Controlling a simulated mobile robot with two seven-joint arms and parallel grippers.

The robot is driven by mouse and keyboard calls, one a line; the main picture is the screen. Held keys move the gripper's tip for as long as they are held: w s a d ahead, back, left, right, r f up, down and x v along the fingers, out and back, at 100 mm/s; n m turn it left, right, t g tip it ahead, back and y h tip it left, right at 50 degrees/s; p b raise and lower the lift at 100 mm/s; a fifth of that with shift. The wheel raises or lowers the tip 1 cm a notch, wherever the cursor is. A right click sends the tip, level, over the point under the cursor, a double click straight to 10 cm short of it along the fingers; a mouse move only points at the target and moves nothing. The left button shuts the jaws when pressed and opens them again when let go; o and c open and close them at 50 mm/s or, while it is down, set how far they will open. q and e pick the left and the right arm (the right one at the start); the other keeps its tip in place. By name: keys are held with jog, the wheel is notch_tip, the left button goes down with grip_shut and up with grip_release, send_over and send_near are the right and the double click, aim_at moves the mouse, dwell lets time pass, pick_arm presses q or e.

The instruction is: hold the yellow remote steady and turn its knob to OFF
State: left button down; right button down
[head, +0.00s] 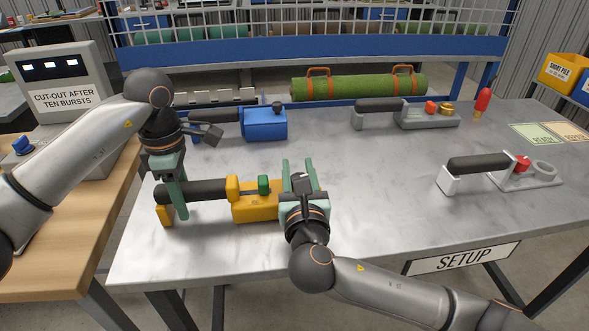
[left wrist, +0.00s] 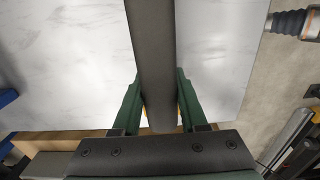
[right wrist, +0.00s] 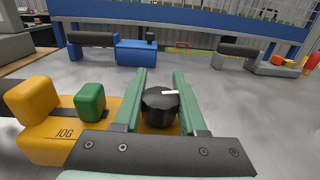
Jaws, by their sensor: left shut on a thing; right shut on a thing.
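The yellow remote (head: 255,213) lies near the front left of the grey table, with a black grip bar (head: 206,190) on its left. My left gripper (head: 178,200) is shut around that bar; the bar also runs between its fingers in the left wrist view (left wrist: 152,60). My right gripper (head: 299,175) is shut on the black knob (right wrist: 158,108) at the remote's right end. The knob's white pointer mark (right wrist: 170,93) lies nearly level, toward the right in the right wrist view. A green button (right wrist: 90,101) sits beside the word JOG. No OFF label is readable.
A blue remote (head: 264,123) and a grey one (head: 430,115) stand behind; another grey one (head: 520,176) is at right. A green turf roll (head: 358,86) lies at the back. A cut-out box (head: 62,98) stands left. The table's middle is clear.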

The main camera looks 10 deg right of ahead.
pick_arm(q)
jog(key=shift+s+f, duration=0.1)
jog(key=shift+f, duration=0.15)
pick_arm(e)
jog(key=shift+d+m+g+h, duration=0.15)
jog(key=shift+m+h, duration=0.4)
jog(key=shift+h, duration=0.3)
jog(key=shift+d+m+g+h, duration=0.15)
jog(key=shift+m+h, duration=0.4)
jog(key=shift+h, duration=0.3)
jog(key=shift+d+h, duration=0.1)
jog(key=shift+h, duration=0.2)
jog(key=c, duration=0.8)
grip_release()
jog(key=shift+o, duration=0.2)
jog(key=shift+s, duration=0.1)
jog(key=v, duration=1.2)
